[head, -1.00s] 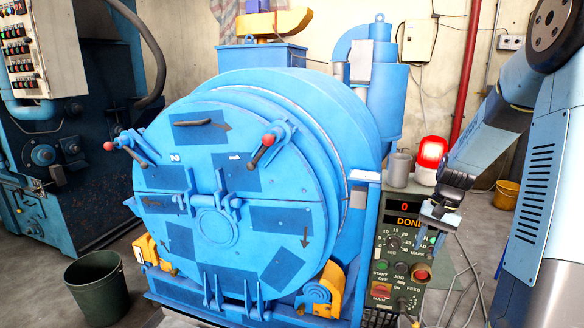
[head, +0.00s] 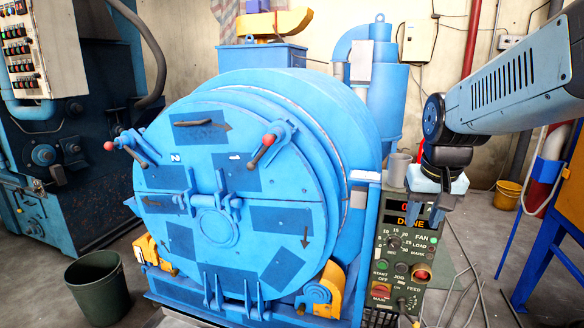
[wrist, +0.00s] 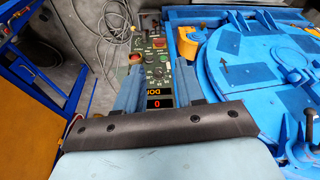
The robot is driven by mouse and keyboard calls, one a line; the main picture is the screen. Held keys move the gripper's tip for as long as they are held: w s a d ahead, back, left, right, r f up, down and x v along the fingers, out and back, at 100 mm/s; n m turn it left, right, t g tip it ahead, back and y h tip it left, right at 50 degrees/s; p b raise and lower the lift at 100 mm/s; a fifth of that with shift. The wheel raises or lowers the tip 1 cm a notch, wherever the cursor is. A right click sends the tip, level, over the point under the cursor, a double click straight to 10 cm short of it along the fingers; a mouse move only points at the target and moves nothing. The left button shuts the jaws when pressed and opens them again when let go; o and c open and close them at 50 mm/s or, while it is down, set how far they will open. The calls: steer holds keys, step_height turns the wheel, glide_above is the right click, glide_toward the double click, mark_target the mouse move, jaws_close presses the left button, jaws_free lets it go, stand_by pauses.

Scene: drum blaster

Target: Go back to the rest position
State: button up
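My gripper (head: 430,205) is at the right in the head view, pointing down in front of the top of the green control panel (head: 388,262). Its fingers are apart with nothing between them. In the wrist view my gripper (wrist: 160,82) shows two blue fingers, with the panel's display (wrist: 160,97) between them. The head view display (head: 408,222) reads DONE, and its upper line is partly hidden by a finger. I cannot tell the exact gap between gripper and panel.
The blue drum (head: 215,215) with its closed round door fills the middle. A grey mug (head: 398,170) stands behind the panel. A dark bin (head: 97,288) is at the lower left. A blue and orange frame (head: 560,230) stands at the right. Cables lie on the floor.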

steer(key=s+a+r+n+t, duration=0.1)
steer(key=s+a+r+t, duration=0.1)
steer(key=s, duration=0.6)
steer(key=shift+s+r+n+y, duration=0.3)
steer(key=shift+r+n, duration=0.1)
steer(key=shift+r, duration=0.15)
